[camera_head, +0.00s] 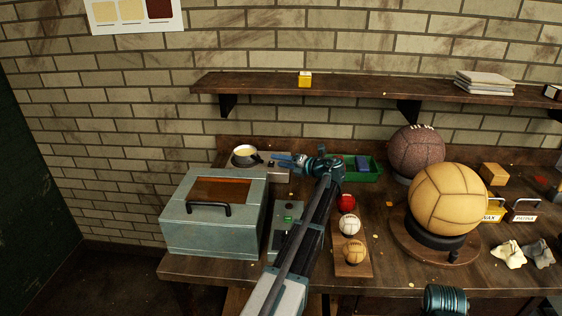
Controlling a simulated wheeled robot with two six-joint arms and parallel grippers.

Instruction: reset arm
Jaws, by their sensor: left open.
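My left arm reaches up from the bottom middle over the workbench (400,283). My left gripper (279,161) is open at the back of the bench, its fingers pointing left. It appears empty. In the picture its tips lie just right of a dark pot with pale contents (244,155), over a small metal unit; I cannot tell whether they touch. A dark teal rounded part at the bottom right edge seems to be my right arm; no right gripper fingers show.
A grey-green metal box (180,225) stands left of my arm. Right of it are a green tray (362,178), a wooden rack (353,268) with small balls, a tan ball (447,198) on a round stand and a brown ball (416,150). A shelf (350,88) hangs above.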

